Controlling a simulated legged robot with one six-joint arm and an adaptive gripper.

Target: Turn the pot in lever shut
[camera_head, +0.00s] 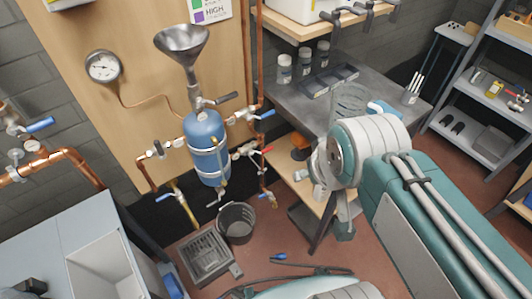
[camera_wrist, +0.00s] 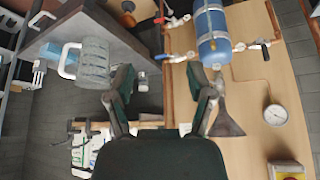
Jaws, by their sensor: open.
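The pot is a blue tank (camera_head: 206,147) on the wooden panel, with a metal funnel (camera_head: 181,42) above it. Below the funnel is a valve with a dark lever (camera_head: 228,97). A blue lever (camera_head: 267,114) and a red lever (camera_head: 266,150) sit right of the pot, and a dark-handled valve (camera_head: 155,149) sits left. I cannot tell which is the pot in lever. In the wrist view, turned over, the pot (camera_wrist: 212,30) is at upper right, beside the blue lever (camera_wrist: 165,57). My gripper (camera_wrist: 160,90) is open and empty; its right finger overlaps the funnel valve area.
A pressure gauge (camera_head: 103,66) hangs left of the funnel. Copper pipes run beside the pot. A metal bench (camera_head: 385,98) with jars stands right of the panel, behind my arm.

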